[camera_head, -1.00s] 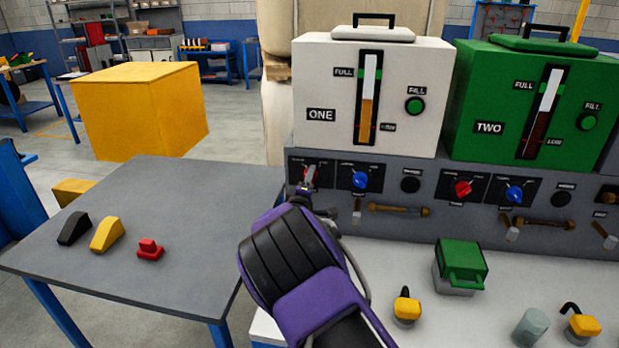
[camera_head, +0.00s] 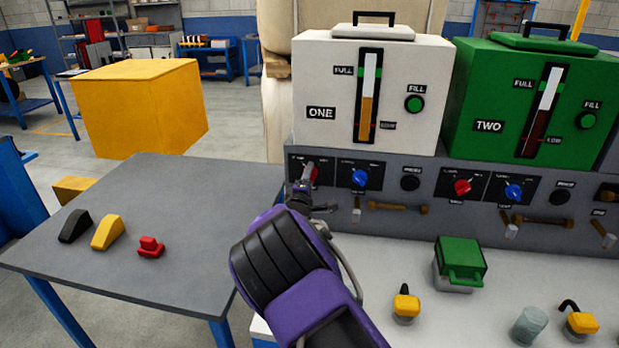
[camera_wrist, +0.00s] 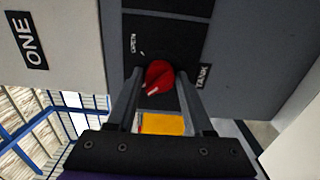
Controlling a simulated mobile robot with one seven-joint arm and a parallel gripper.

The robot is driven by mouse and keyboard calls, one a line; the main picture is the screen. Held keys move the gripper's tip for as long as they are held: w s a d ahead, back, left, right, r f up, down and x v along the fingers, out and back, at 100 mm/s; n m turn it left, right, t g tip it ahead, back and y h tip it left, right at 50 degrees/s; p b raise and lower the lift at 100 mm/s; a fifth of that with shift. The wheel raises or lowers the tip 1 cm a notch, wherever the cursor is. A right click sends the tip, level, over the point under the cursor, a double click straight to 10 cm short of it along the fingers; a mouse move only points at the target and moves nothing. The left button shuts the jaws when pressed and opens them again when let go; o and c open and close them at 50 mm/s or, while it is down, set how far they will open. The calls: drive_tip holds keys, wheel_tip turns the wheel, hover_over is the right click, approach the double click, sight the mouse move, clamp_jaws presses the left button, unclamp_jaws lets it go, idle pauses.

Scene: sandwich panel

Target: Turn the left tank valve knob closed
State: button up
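The red tank knob (camera_wrist: 158,74) sits on the black plate (camera_wrist: 168,40) marked OPEN and TANK, at the left end of the grey panel. It shows partly behind my gripper in the head view (camera_head: 314,172). Its white pointer faces lower left in the wrist view. My gripper (camera_wrist: 160,77) is at the knob, with one finger on each side of it. The fingers stand apart by about the knob's width; whether they touch it I cannot tell. The white tank ONE (camera_head: 325,75) stands above the panel.
A blue knob (camera_head: 360,177) and a black button (camera_head: 410,182) lie right of the red knob. A brown-handled bar (camera_head: 400,207) sits below. Green tank TWO (camera_head: 490,80) and another red knob (camera_head: 462,187) are farther right. A grey table (camera_head: 190,185) holds small parts.

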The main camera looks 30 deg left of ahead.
drive_tip(key=o, duration=0.3)
drive_tip(key=v, duration=1.7)
drive_tip(key=shift+s, duration=0.25)
